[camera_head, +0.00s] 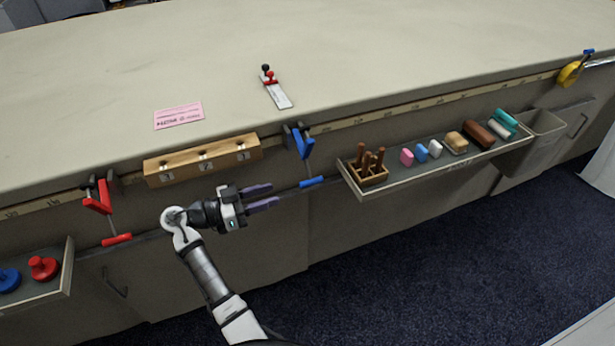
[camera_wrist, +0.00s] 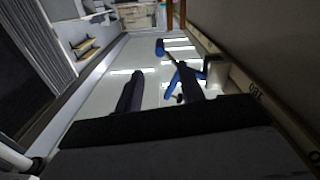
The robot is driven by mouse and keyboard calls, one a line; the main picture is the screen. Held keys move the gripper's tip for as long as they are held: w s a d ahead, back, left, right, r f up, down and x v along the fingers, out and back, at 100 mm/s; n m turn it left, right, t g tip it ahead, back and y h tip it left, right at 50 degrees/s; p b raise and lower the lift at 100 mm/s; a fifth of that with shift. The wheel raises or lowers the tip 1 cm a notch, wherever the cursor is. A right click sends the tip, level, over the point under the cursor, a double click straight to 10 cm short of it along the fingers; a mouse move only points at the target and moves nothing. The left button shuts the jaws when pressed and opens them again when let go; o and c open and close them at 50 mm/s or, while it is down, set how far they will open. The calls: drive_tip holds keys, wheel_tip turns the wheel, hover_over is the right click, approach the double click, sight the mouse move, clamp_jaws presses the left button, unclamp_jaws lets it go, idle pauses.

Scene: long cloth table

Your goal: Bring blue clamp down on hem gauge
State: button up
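The blue clamp (camera_head: 303,144) hangs on the table's front edge, with its blue handle (camera_head: 311,182) below. In the wrist view the blue clamp (camera_wrist: 192,76) is partly hidden behind my right finger, and its handle (camera_wrist: 161,47) shows ahead. My gripper (camera_head: 272,194) is in front of the table, left of the clamp handle, with its fingers apart and pointing right. The wrist view shows my gripper (camera_wrist: 160,70) empty between its fingers. A white strip with red and black knobs (camera_head: 275,90), seemingly the hem gauge, lies on the tabletop behind the clamp, apart from it.
A red clamp (camera_head: 97,197) and a wooden block (camera_head: 203,160) are on the table front to the left. A tray (camera_head: 385,188) with several items juts out right. A pink card (camera_head: 178,116) lies on the cloth tabletop (camera_head: 390,60), which is otherwise mostly clear.

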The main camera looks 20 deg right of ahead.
sight(304, 182)
drive_tip(key=d+p, duration=0.2)
drive_tip(key=d, duration=0.8)
drive_tip(key=shift+w+p, duration=0.1)
drive_tip(key=shift+p, duration=0.3)
drive_tip(key=shift+w+d, duration=0.1)
drive_tip(key=shift+d, duration=0.75)
drive_tip(key=shift+c, duration=0.2)
clamp_jaws()
